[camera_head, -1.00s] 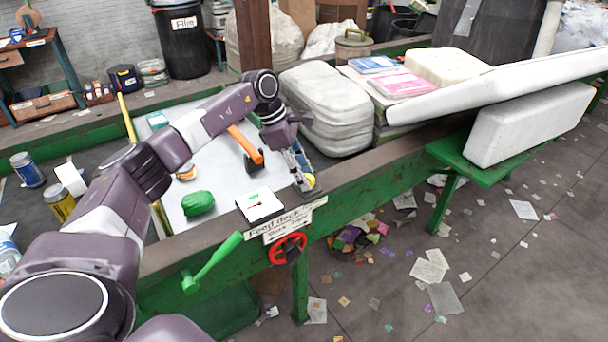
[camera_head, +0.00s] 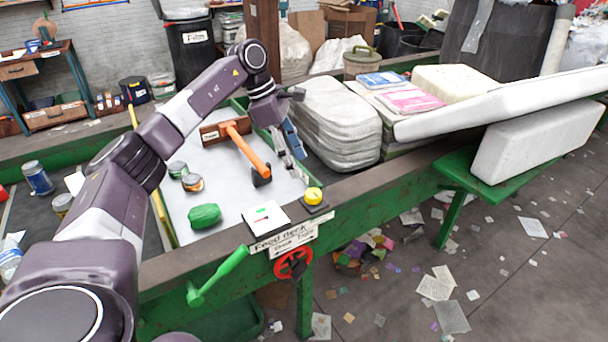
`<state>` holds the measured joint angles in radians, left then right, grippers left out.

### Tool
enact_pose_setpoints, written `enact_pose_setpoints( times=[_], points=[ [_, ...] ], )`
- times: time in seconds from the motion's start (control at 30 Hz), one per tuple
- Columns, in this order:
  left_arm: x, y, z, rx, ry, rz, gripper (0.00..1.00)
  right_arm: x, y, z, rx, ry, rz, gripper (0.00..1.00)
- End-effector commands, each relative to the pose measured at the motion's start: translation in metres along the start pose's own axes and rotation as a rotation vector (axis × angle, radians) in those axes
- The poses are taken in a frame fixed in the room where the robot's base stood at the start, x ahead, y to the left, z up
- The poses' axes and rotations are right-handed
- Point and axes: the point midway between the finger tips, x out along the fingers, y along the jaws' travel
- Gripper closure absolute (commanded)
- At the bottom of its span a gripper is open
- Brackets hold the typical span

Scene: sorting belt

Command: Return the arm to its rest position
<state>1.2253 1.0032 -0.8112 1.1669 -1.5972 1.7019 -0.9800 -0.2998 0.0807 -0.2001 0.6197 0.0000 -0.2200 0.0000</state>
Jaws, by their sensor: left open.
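My left arm comes in from the left and arches over the belt's white deck (camera_head: 176,212). My left gripper (camera_head: 303,165) hangs fingers down near the deck's right edge, left of the grey bales. It is open and I see nothing between its fingers. A yellow round button (camera_head: 314,196) on a dark base sits on the front rail, below and apart from the fingertips. My right gripper is not in view.
On the deck lie an orange-handled hammer (camera_head: 248,151), a green lump (camera_head: 204,216) and small tins (camera_head: 192,182). A white dial card (camera_head: 265,217), green lever (camera_head: 217,275) and red wheel (camera_head: 293,263) are at the front rail. Grey bales (camera_head: 330,125) stand to the right.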

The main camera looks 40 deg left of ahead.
Motion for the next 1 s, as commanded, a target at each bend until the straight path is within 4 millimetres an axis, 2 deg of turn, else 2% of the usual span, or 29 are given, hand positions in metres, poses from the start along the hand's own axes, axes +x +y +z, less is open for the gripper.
enact_pose_setpoints(
  times=[0.03,0.2,0.77,0.87,0.97,1.0],
  points=[
    [-0.007,0.001,0.0,0.0,-0.001,0.001,0.5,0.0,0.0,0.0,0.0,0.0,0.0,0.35],
    [-0.018,0.0,0.0,0.0,0.0,0.0,0.5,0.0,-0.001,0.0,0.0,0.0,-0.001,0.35],
    [-0.018,0.0,0.001,0.001,-0.001,-0.001,0.5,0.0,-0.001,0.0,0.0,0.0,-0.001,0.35],
    [-0.009,-0.001,0.012,0.009,-0.028,-0.001,0.5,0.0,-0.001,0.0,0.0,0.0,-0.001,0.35],
    [0.015,-0.005,0.046,0.025,-0.113,0.003,0.5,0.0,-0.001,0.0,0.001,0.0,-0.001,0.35],
    [0.029,-0.008,0.066,0.029,-0.167,0.002,0.5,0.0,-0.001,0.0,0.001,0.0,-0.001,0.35]
  ],
)
